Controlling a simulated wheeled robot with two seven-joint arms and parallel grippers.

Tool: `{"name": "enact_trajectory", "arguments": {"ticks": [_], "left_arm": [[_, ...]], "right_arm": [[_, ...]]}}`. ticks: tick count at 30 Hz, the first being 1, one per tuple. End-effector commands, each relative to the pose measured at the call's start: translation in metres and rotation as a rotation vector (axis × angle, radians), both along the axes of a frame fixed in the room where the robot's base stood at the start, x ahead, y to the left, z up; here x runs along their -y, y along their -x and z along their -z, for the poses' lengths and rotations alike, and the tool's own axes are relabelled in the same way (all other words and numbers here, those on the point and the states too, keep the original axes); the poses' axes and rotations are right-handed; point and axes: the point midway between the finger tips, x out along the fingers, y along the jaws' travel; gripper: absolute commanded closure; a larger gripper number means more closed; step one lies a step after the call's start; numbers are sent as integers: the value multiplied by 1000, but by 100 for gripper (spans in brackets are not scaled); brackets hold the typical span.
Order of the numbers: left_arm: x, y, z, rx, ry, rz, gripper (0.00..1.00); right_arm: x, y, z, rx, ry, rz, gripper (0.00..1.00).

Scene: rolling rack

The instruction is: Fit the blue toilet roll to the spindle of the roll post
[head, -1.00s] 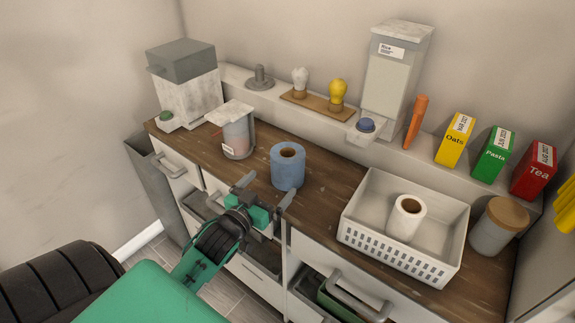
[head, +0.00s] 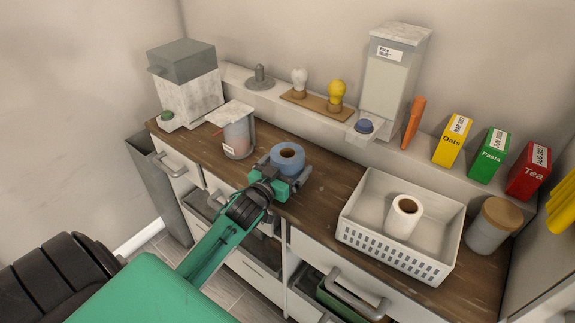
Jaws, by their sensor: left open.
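The blue toilet roll (head: 287,158) stands upright on the dark wooden worktop, left of the white basket. My left gripper (head: 285,173) is at the roll, open, with its fingers reaching around the roll's two sides. The gripper body hides the roll's lower front, and I cannot tell whether the fingers touch it. The roll post (head: 260,78) is a grey round base with a short upright spindle. It stands bare on the raised back ledge, behind and left of the roll. My right gripper is not in view.
A clear jar with a pale lid (head: 237,137) stands just left of the roll. A white basket (head: 449,236) holding a white roll (head: 403,217) stands to the right. Two bulbs on a wooden board (head: 316,103) and a rice dispenser (head: 394,75) occupy the ledge. Drawers below are partly open.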

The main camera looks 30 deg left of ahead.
Motion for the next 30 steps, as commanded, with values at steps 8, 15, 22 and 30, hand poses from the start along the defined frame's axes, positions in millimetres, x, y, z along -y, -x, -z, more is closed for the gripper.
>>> {"name": "enact_trajectory", "arguments": {"ticks": [8, 15, 22, 30], "left_arm": [[0, 0, 0, -1, 0, 0, 22], [0, 0, 0, 0, 0, 0, 46], [0, 0, -3, 1, -1, 0, 46], [0, 0, -38, 6, -2, 1, 46]], "right_arm": [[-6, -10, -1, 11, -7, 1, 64], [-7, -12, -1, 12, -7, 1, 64], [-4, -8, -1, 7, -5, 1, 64], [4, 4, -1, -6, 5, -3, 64]]}}
